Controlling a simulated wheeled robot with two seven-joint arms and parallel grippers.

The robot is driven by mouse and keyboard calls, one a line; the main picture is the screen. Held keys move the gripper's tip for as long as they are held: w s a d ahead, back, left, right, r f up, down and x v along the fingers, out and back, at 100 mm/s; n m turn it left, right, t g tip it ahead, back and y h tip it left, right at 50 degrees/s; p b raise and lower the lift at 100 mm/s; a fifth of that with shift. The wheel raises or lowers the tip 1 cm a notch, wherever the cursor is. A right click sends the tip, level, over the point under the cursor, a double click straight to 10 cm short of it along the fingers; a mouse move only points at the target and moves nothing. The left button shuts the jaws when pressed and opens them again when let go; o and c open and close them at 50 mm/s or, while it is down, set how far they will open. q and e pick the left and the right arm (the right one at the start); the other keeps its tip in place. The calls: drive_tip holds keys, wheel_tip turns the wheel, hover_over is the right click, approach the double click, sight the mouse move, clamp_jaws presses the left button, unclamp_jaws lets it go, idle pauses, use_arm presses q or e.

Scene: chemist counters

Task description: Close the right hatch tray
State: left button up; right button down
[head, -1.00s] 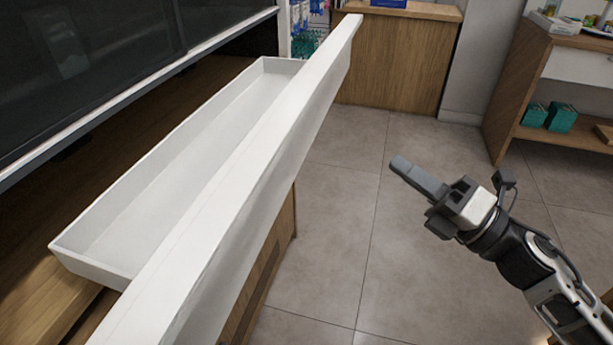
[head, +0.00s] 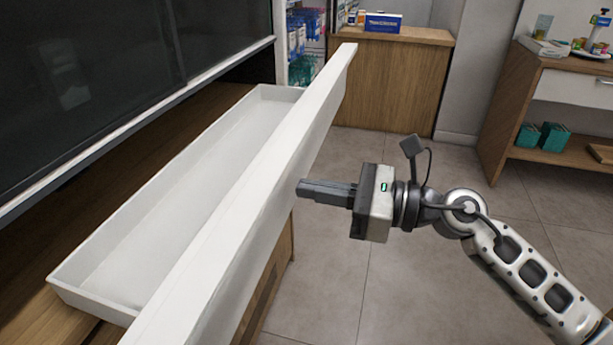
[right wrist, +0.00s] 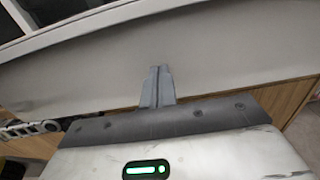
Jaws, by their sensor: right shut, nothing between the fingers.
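The hatch tray (head: 75,272) is a long white open tray with a tall white front panel (head: 255,190). It is pulled out from under the dark hatch at the left of the head view, and its inside looks empty. My right gripper (head: 301,188) is shut and empty, with its fingers pointing left at the outer face of the front panel. In the right wrist view, the closed fingers (right wrist: 158,70) overlap the panel's outer face (right wrist: 215,75); whether they touch it I cannot tell. My left gripper is not in view.
A dark hatch pane (head: 90,80) stands behind the tray above a wooden counter (head: 35,318). A wooden cabinet (head: 390,85) stands at the back, and a shelf unit (head: 555,110) with boxes at the right. The tiled floor (head: 400,290) between is open.

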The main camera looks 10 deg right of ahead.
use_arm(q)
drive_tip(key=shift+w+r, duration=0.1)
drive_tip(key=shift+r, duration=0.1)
use_arm(e)
drive_tip(key=shift+x, duration=0.85)
